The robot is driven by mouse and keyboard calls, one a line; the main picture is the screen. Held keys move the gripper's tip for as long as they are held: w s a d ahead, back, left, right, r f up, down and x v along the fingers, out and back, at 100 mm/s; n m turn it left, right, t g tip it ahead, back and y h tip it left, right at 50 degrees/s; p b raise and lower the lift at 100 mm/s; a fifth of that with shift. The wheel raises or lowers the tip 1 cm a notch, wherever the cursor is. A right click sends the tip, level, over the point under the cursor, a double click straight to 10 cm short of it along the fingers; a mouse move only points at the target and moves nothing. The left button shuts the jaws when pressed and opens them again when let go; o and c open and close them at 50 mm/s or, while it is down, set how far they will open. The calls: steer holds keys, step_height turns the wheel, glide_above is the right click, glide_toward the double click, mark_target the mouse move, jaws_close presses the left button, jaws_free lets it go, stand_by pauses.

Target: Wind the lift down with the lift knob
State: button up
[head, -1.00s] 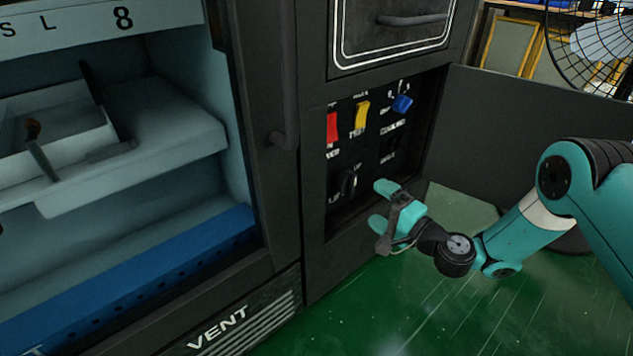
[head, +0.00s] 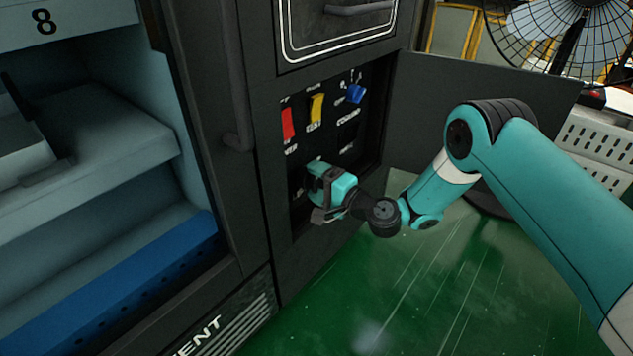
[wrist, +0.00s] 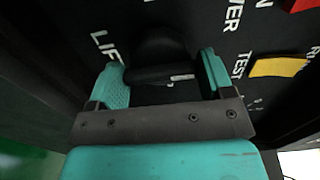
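The lift knob (wrist: 158,58) is black, with a bar-shaped grip and a small white mark near the bar's right end in the wrist view. It sits on the black panel beside white "LIFT" lettering. My gripper (wrist: 164,80) is at the panel with its teal fingers wide apart, one on each side of the knob. The bar lies crosswise between them, close to both; contact is unclear. In the head view my gripper (head: 322,186) covers the knob. A pale shelf-like block (head: 105,130) is inside the cabinet at left; I cannot tell whether it is the lift.
Red (head: 288,125), yellow (head: 316,109) and blue (head: 356,94) controls sit above my gripper on the recessed panel. An open black door (head: 475,115) stands to the right. A dark handle (head: 238,125) is on the left. A fan (head: 560,35) stands behind. Green floor is clear below.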

steer(key=shift+m+p, duration=0.4)
steer(key=shift+m, duration=0.1)
steer(key=shift+c, duration=0.3)
steer(key=o, duration=0.9)
steer(key=shift+s, duration=0.1)
